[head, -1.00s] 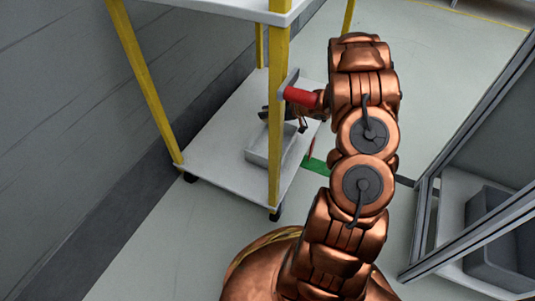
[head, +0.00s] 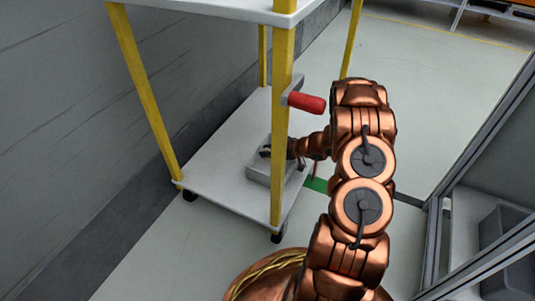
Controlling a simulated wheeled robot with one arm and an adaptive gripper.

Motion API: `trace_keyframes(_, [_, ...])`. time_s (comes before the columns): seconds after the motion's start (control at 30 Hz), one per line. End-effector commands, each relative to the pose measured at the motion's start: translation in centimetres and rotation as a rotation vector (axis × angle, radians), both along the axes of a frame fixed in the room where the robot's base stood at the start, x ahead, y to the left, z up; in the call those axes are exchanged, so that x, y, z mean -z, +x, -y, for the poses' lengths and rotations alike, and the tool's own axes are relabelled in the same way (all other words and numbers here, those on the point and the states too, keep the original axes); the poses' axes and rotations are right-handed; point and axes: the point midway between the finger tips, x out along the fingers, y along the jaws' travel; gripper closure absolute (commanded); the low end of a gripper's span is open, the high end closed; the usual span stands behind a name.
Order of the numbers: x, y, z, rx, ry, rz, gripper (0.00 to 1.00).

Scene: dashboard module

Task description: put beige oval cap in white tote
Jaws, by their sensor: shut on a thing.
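The white tote (head: 259,175), a small open pale-grey box, stands on the lower shelf of the yellow-posted cart, partly behind the near post. My gripper (head: 267,152) is dark and small in the head view, at the tote's opening. My arm reaches in from the right, passing behind the near post. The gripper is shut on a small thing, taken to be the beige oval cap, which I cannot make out. I see no beige cap elsewhere. The tote's inside is mostly hidden.
The cart's lower shelf (head: 215,160) is bare left of the tote. A yellow post (head: 281,120) with a red handle (head: 306,102) stands close to my arm. The upper shelf (head: 240,8) overhangs. A grey bin (head: 505,235) sits inside the frame at right.

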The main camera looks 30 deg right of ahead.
Motion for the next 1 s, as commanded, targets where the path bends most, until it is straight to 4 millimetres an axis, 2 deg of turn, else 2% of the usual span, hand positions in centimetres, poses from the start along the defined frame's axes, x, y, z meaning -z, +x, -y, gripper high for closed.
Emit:
trace_keyframes(0.27, [0.0,0.0,0.0,0.000,0.000,0.001,0.98])
trace_keyframes(0.8, [1.1,0.0,0.0,0.000,0.000,0.001,0.98])
trace_keyframes(0.83, [1.1,0.0,0.0,0.000,0.000,0.001,0.73])
trace_keyframes(1.0, [1.1,0.0,0.0,0.000,0.000,0.001,0.55])
